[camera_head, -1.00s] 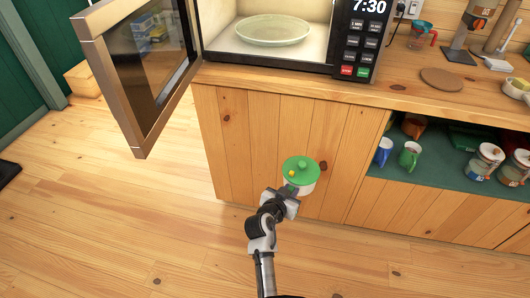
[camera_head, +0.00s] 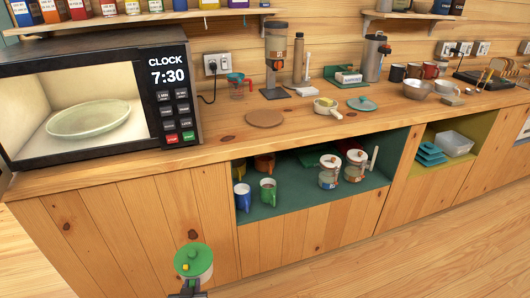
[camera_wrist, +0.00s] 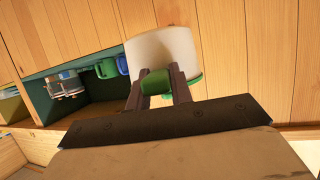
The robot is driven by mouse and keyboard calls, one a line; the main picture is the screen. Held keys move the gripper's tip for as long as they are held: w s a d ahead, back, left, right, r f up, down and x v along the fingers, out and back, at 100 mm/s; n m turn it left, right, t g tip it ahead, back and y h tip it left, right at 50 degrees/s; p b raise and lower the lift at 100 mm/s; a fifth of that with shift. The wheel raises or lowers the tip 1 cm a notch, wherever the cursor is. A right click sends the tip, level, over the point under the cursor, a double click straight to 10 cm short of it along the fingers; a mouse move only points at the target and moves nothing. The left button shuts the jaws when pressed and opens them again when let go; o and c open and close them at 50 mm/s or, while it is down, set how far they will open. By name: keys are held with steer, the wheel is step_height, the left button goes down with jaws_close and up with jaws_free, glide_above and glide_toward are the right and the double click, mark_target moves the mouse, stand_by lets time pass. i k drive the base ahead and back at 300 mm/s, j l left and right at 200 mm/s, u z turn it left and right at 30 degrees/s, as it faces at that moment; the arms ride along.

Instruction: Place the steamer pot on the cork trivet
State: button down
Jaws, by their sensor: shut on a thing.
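The steamer pot (camera_head: 193,265), pale with a green lid, is low in the head view, in front of the wooden cabinet and below counter height. My gripper (camera_wrist: 161,84) is shut on the pot's green handle in the wrist view; the pale body (camera_wrist: 165,55) shows beyond the fingers. In the head view only the front of my gripper (camera_head: 187,292) shows at the bottom edge. The cork trivet (camera_head: 265,118) is a flat brown disc on the counter, right of the microwave, with nothing on it. The pot is apart from it, lower and to the left.
The microwave (camera_head: 95,100) stands open at left with a plate inside. A measuring cup (camera_head: 240,87) and coffee grinder (camera_head: 276,60) stand behind the trivet; a small pan (camera_head: 326,107) is right of it. Mugs (camera_head: 268,190) and jars sit on the open shelf below.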

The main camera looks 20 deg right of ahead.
mark_target(266, 120)
steer(key=l+u, duration=0.15)
steer(key=l, duration=0.45)
steer(key=l+u, duration=0.15)
steer(key=l, duration=0.4)
steer(key=l+u, duration=0.1)
steer(key=l, duration=0.5)
steer(key=l+u, duration=0.15)
steer(key=l, duration=0.4)
steer(key=k+l+u, duration=0.15)
steer(key=l, duration=0.4)
steer(key=k+l+u, duration=0.15)
steer(key=l, duration=0.45)
steer(key=i, duration=0.05)
